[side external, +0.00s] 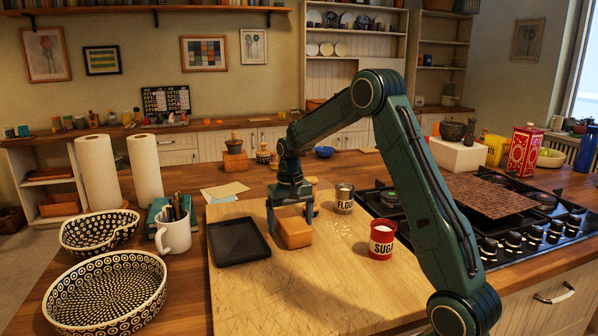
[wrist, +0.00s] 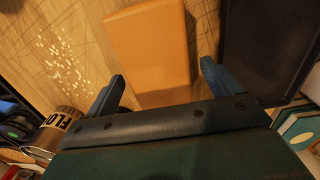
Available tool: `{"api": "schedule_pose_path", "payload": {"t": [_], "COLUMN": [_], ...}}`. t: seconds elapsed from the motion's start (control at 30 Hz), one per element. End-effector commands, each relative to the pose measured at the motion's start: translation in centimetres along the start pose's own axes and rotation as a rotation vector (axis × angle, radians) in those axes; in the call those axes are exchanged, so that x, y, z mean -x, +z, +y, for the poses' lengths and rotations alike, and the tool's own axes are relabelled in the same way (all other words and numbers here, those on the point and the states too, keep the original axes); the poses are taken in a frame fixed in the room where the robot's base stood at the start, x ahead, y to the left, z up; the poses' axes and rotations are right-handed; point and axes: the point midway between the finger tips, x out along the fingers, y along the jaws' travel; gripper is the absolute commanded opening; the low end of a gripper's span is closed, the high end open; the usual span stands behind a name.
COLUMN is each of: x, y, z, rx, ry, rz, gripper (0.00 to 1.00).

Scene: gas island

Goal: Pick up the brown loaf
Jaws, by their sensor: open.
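The brown loaf (side external: 294,233) is a light orange-brown block lying on the wooden board, just right of the black tray. It also shows in the wrist view (wrist: 152,45), extending up from between the finger tips. My gripper (side external: 291,218) points down over the loaf and is open. In the side view one finger stands at the loaf's left side and the other is partly behind it. In the wrist view my gripper (wrist: 163,85) has one finger on each side of the loaf's near end, with gaps visible. Whether the fingers touch it, I cannot tell.
The black tray (side external: 238,242) lies close on the left. A flour tin (side external: 344,199) and a red sugar tin (side external: 382,241) stand on the board (side external: 300,290) to the right. A gas hob (side external: 490,215) lies beyond them. The board's front is clear.

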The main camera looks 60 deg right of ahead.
Motion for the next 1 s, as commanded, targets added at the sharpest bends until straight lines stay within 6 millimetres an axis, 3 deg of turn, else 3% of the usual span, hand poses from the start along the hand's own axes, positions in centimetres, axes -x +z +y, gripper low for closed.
{"api": "schedule_pose_path", "payload": {"t": [0.6,0.9,1.0], "x": [-0.56,-0.55,-0.47], "y": [-0.03,-0.03,-0.07], "z": [0.00,0.00,-0.01], "rx": [0.000,0.000,0.000], "ry": [0.000,0.000,-0.001], "rz": [0.002,0.002,0.004], "gripper": [0.87,0.28,0.27]}}
